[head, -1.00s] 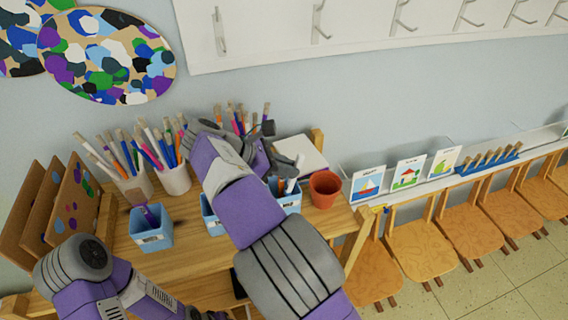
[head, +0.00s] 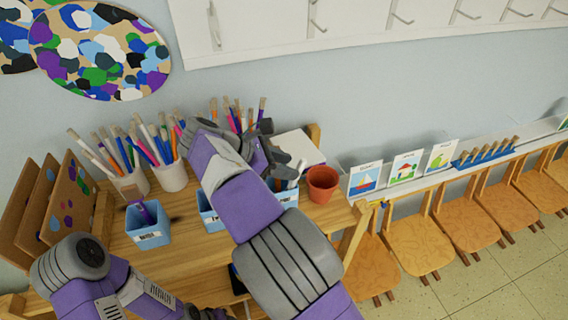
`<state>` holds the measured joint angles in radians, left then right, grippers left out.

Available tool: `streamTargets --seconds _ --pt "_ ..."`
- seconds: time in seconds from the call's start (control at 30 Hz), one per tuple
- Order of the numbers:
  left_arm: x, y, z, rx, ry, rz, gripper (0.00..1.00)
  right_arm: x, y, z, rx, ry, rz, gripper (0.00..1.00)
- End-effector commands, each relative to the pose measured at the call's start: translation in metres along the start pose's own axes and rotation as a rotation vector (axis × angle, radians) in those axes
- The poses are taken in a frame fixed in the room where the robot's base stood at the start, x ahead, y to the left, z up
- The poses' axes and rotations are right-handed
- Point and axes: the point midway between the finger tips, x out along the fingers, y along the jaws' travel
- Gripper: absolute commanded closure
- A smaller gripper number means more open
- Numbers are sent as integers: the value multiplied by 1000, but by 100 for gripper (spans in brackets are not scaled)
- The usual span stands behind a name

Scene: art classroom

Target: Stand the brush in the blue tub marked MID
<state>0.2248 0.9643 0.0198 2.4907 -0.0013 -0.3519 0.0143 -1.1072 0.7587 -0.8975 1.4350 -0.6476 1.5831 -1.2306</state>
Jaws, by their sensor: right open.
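Three blue tubs stand on the wooden table. The left tub (head: 150,232) holds a wide brush (head: 146,212) with a purple handle, leaning. The middle tub (head: 207,213) is mostly hidden behind my right arm. The right tub (head: 290,198) has pale and dark handles (head: 290,183) rising from it, partly hidden. Their labels are too small or covered to read surely, so I cannot tell which says MID. My right gripper (head: 284,167) is open, just above the right tub and close to those handles; contact is unclear.
White cups of brushes (head: 170,176) stand behind the tubs. A terracotta pot (head: 322,184) sits just right of the right tub. Wooden boards (head: 65,205) lean at the left. Picture cards (head: 364,178) and a blue rack (head: 487,153) line the ledge above wooden chairs (head: 418,245).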

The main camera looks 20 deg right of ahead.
Motion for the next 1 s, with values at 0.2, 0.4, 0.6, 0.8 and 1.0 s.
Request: streamTargets --seconds 0.2,0.4,0.6,0.8,1.0 --pt "-2 1 0 0 0 0 55 -17 1 0 1 1 3 55" --pt "-6 2 0 0 0 0 55 -52 1 0 1 1 3 55" --pt "-9 3 0 0 0 0 55 -72 1 0 0 0 2 55" --pt "-9 3 0 0 0 0 55 -76 0 0 0 0 -1 55" --pt "-9 3 0 0 0 0 55 -76 0 0 0 0 0 55"
